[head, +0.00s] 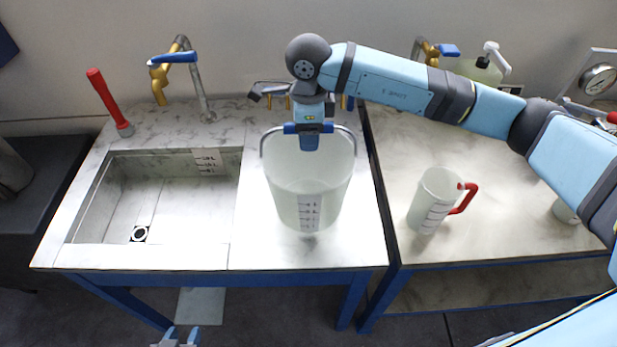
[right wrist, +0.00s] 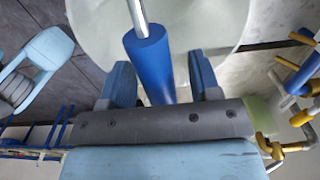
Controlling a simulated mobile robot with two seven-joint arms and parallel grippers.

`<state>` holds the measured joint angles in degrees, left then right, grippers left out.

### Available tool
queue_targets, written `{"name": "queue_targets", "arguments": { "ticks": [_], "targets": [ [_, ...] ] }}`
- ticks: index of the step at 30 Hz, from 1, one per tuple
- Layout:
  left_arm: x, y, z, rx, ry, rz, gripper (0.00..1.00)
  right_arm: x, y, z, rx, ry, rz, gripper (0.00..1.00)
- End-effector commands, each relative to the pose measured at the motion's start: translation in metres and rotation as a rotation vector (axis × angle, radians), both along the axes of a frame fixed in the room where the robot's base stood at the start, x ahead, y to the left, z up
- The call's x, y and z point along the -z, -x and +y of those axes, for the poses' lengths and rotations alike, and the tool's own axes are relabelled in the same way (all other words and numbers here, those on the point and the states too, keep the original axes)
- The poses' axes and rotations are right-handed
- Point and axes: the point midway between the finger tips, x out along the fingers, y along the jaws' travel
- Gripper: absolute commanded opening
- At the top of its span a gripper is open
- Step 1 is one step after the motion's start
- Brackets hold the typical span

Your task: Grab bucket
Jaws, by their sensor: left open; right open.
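A translucent white bucket (head: 308,190) with a dark measuring scale stands on the marble counter right of the sink. Its metal handle is raised, with a blue grip at the top. My right gripper (head: 309,139) is above the bucket at this grip. In the right wrist view, the blue grip (right wrist: 149,62) lies between the two open fingers of my right gripper (right wrist: 161,72), with a gap visible to the finger on the right. The bucket (right wrist: 190,25) fills the top there. My left gripper (head: 180,338) is open and empty at the bottom edge of the head view, away from the bucket.
The sink (head: 165,200) is left of the bucket, with a brass tap (head: 160,80) and a red-handled tool (head: 108,100) behind it. A measuring jug (head: 432,200) with a red handle stands on the right table (head: 505,225). A gauge (head: 598,79) is at far right.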

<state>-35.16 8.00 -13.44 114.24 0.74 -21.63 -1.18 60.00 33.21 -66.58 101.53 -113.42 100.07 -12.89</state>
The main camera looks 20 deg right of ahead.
Motion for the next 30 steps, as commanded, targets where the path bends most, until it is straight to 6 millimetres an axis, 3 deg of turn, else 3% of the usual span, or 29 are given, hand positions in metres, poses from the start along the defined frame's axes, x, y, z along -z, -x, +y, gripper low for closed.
{"name": "queue_targets", "arguments": {
  "ticks": [5, 30],
  "targets": [
    [-0.003, 0.0, 0.0, 0.0, 0.0, -0.001, 0.43, 0.009, 0.0, 0.0, 0.0, 0.0, 0.001, 0.57],
    [0.008, 0.0, 0.0, 0.0, -0.001, 0.002, 0.43, 0.013, 0.0, 0.0, 0.0, 0.0, -0.001, 0.57]
  ]
}}
